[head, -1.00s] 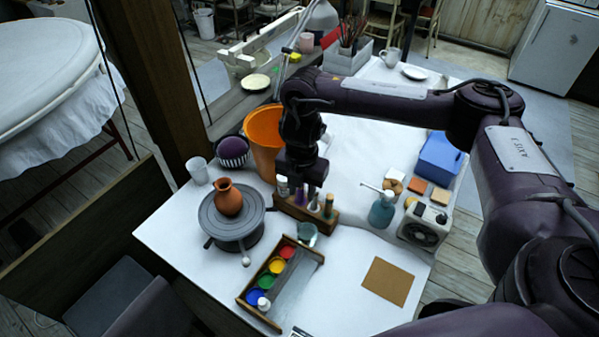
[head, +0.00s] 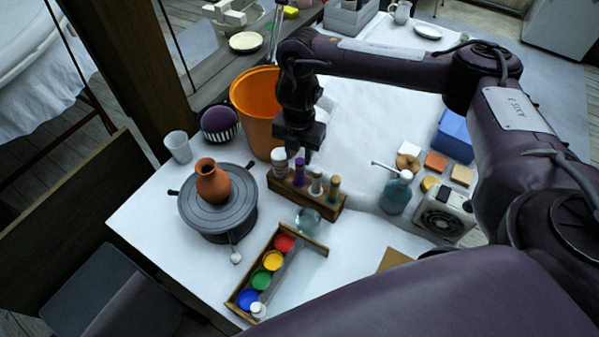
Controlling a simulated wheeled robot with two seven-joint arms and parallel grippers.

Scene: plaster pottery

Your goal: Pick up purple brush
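The purple brush (head: 299,174) stands upright in a wooden holder (head: 325,206), between a white-topped item (head: 279,163) and a grey one (head: 316,183). My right gripper (head: 302,156) points down just above and behind the purple brush's top. Its fingertips are dark and small, so I cannot tell whether they are open or shut, or whether they touch the brush. The brush is still in the holder. My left gripper is not in view.
A clay vase (head: 212,181) stands on a grey turntable (head: 218,211) at left. An orange bucket (head: 256,126) is behind the holder. A glass jar (head: 307,221) and paint tray (head: 318,245) are in front; a spray bottle (head: 396,194) stands to the right.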

